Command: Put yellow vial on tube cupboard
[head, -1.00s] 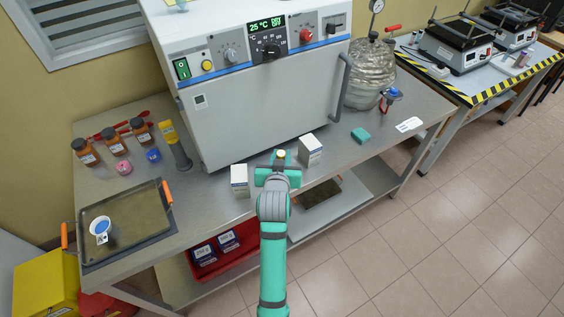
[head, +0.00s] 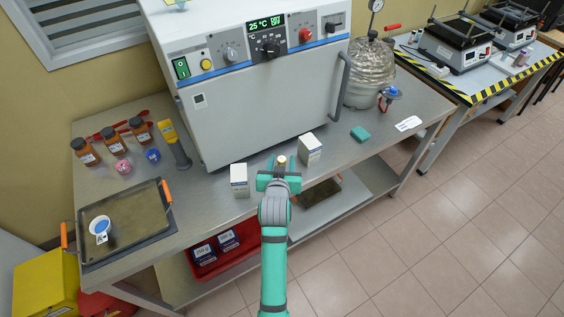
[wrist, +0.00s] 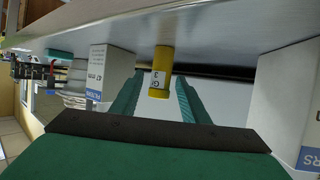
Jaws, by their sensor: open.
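The yellow vial (head: 282,160) stands near the front edge of the steel bench, between two white boxes. In the wrist view the picture is upside down, and the vial (wrist: 160,72) shows yellow ends and a pale label. My gripper (head: 279,176) is at the vial on the front side of the bench. In the wrist view my gripper (wrist: 159,95) is open, with one finger on each side of the vial and a visible gap to both. I cannot tell for sure which thing is the tube cupboard; a large grey cabinet (head: 260,110) stands behind the vial.
White boxes stand close on the left (head: 239,180) and right (head: 310,149) of my gripper. A dark tray (head: 140,222), brown bottles (head: 113,142) and a yellow-topped device (head: 174,143) are at left. A teal block (head: 360,134) lies at right, with bare bench around it.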

